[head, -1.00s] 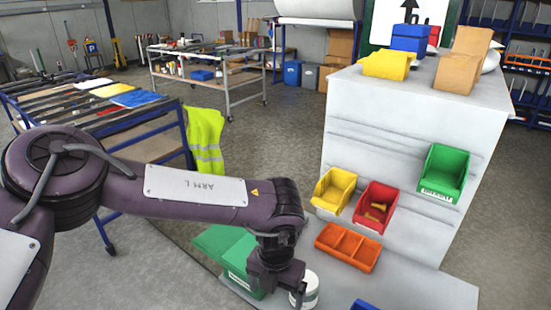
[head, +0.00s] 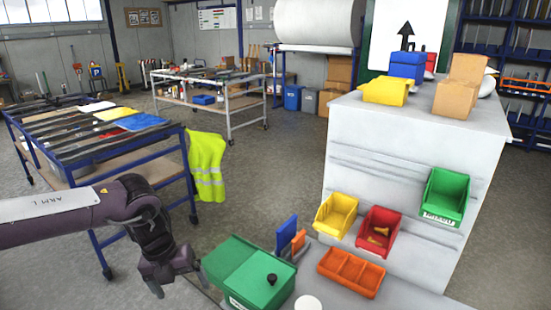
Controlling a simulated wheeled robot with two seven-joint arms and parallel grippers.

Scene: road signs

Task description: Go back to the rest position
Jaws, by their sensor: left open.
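My left gripper (head: 176,285) is at the lower left of the head view, on the purple arm that comes in from the left. It is open, with nothing seen between its fingers. A white round lid (head: 308,302) shows at the bottom edge, cut off by the frame. My right gripper is not in view.
The grey bench (head: 345,277) carries an orange tray (head: 351,272), with yellow (head: 336,214), red (head: 379,232) and green (head: 443,196) bins above it. A blue-framed table (head: 95,135) stands left, a hi-vis vest (head: 207,165) at its end. Open floor (head: 265,180) lies between.

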